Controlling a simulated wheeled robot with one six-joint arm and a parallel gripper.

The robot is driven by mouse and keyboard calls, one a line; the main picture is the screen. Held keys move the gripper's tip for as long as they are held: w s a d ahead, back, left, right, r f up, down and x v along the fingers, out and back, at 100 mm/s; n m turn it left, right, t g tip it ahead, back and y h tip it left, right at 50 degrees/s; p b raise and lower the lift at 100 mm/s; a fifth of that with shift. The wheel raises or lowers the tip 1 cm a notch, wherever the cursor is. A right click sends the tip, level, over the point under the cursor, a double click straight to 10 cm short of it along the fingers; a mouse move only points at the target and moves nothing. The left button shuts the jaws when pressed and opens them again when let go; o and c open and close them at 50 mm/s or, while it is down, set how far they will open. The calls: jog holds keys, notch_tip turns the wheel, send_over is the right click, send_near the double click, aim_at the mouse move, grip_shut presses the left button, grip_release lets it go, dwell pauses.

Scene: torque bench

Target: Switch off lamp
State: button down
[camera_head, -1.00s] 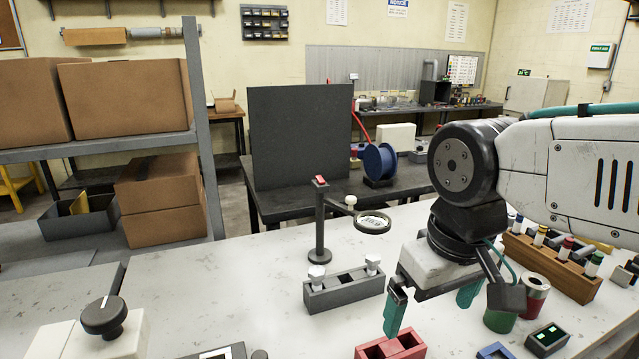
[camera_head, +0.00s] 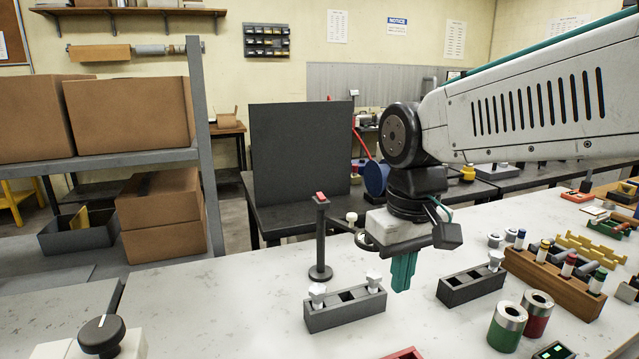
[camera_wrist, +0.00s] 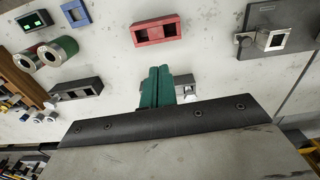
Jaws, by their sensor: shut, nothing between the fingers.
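The lamp (camera_head: 321,243) is a dark upright post on a round foot, with a side arm and a red switch (camera_head: 320,196) on top. It stands on the white bench left of my gripper (camera_head: 402,283). My gripper's green fingers are shut together with nothing between them, pointing down, to the right of the post and apart from it. The lamp's round magnifier head is mostly hidden behind my gripper. In the wrist view my gripper (camera_wrist: 157,88) also shows shut; I cannot make out the lamp there.
A grey block with white pegs (camera_head: 345,312) lies in front of the lamp; a similar block (camera_head: 470,286) lies right of my gripper. Red and green cans (camera_head: 508,327) and a wooden rack (camera_head: 553,283) stand right. A black knob (camera_head: 102,335) is front left. Bench left of the lamp is clear.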

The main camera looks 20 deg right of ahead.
jog(key=w+r+n, duration=0.3)
jog(key=w, duration=0.7)
jog(key=w+r+n, duration=0.3)
jog(key=w+n, duration=0.1)
jog(key=w, duration=0.5)
jog(key=w+r+n, duration=0.3)
jog(key=w+r, duration=0.1)
jog(key=w, duration=0.6)
notch_tip(320, 180, up, 5)
jog(key=n+t, duration=0.2)
jog(key=n, duration=0.4)
send_over(320, 193)
jog(key=s, duration=0.3)
jog(key=shift+w+a+r+n, duration=0.1)
jog(key=shift+r+n, duration=0.1)
jog(key=shift+n, duration=0.6)
jog(key=w+f, duration=0.1)
jog(key=f, duration=0.8)
jog(key=w+f, duration=0.1)
jog(key=f, duration=0.3)
jog(key=shift+w+f, duration=0.3)
jog(key=shift+f, duration=0.05)
